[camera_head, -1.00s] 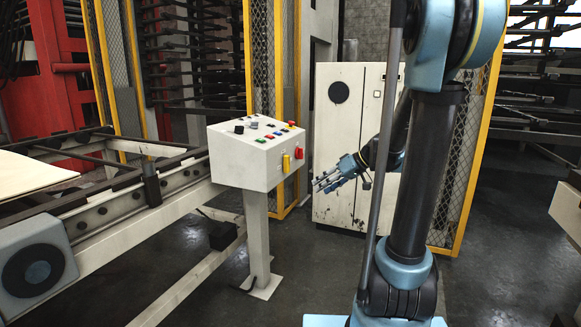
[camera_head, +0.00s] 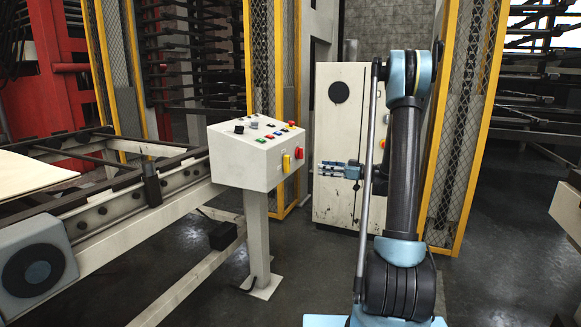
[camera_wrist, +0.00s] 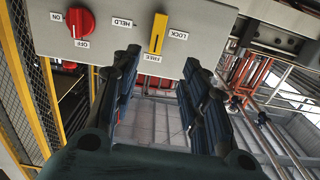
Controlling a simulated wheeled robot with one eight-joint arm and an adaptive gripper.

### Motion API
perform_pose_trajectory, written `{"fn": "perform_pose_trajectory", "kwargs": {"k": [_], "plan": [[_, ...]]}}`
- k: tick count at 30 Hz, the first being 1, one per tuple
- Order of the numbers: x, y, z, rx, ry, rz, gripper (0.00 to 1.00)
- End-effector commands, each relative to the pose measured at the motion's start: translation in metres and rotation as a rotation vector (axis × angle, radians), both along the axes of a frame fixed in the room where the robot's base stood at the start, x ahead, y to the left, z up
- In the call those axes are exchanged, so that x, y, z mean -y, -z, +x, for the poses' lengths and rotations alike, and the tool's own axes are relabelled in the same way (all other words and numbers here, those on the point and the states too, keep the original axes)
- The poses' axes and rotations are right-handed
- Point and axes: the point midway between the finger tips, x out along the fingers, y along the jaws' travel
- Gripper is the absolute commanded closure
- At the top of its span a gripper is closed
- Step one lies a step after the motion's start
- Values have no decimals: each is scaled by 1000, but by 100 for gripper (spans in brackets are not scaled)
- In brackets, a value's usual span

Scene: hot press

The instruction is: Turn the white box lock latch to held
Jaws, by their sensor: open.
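The white box (camera_head: 236,160) stands on a post in the head view. Its yellow latch (camera_head: 286,164) is on the right-hand face, beside a red knob (camera_head: 299,153). In the wrist view the latch (camera_wrist: 158,33) stands nearly upright in the picture, its lower end by the FREE label (camera_wrist: 153,57). The HELD label (camera_wrist: 122,22) is left of it and LOCK (camera_wrist: 178,34) right. My gripper (camera_head: 322,168) is to the right of the box, apart from it. In the wrist view my gripper (camera_wrist: 160,65) is open and empty, with the latch roughly between the fingertip lines.
The red knob (camera_wrist: 81,22) sits left of the latch in the wrist view, between ON and OFF labels. Buttons cover the box's top. A roller frame (camera_head: 110,215) lies left of the box; a worn white cabinet (camera_head: 338,115) stands behind my gripper.

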Motion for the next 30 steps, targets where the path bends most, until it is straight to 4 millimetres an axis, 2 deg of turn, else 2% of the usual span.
{"fn": "perform_pose_trajectory", "kwargs": {"k": [4, 8, 30], "plan": [[1, 3, 6, 27, 2, 16, 59], [-8, 3, 9, 30, 1, 18, 59], [-127, 2, 51, 28, -1, 16, 59]]}}
